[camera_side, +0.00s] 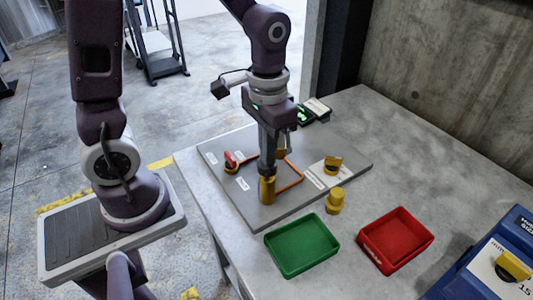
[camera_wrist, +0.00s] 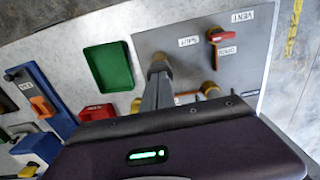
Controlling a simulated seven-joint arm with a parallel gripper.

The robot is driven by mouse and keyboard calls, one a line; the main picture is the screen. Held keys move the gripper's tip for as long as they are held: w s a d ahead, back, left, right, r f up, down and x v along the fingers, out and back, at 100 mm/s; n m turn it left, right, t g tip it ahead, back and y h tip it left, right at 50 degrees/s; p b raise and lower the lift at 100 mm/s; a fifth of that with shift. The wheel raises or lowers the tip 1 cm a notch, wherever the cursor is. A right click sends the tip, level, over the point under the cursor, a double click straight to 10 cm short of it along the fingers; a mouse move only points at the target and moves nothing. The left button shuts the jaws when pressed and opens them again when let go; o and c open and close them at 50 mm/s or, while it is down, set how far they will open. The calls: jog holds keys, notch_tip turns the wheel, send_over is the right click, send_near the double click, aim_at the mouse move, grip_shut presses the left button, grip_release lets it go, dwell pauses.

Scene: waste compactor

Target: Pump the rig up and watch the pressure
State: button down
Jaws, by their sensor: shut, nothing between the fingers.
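My gripper (camera_side: 267,173) points straight down with its fingers together and empty. Its tips are at the top of a brass pump cylinder (camera_side: 267,192) that stands upright near the front edge of a grey plate (camera_side: 285,212). In the wrist view the fingertips (camera_wrist: 158,72) overlap the pump's brass top (camera_wrist: 158,58), so I cannot tell how firmly they touch. A red-handled valve (camera_side: 231,161) sits at the plate's left; it also shows in the wrist view (camera_wrist: 220,35). No pressure reading is legible.
A yellow-knobbed fitting (camera_side: 332,164) is on the plate's right, and a yellow piece (camera_side: 335,201) stands by its edge. A green tray (camera_side: 302,245), a red tray (camera_side: 396,240) and a blue unit (camera_side: 497,262) stand in front. A small dark device (camera_side: 306,116) lies behind.

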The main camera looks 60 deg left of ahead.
jog(key=shift+r, duration=2.3)
jog(key=shift+s+r, duration=0.1)
jog(key=shift+r, duration=0.15)
jog(key=s+r+t, duration=0.5)
jog(key=s+r, duration=0.2)
jog(key=s, duration=0.4)
jog(key=shift+a+r+t, duration=0.2)
jog(key=shift+a+t, duration=0.1)
jog(key=shift+a, duration=0.15)
dwell(3.9)
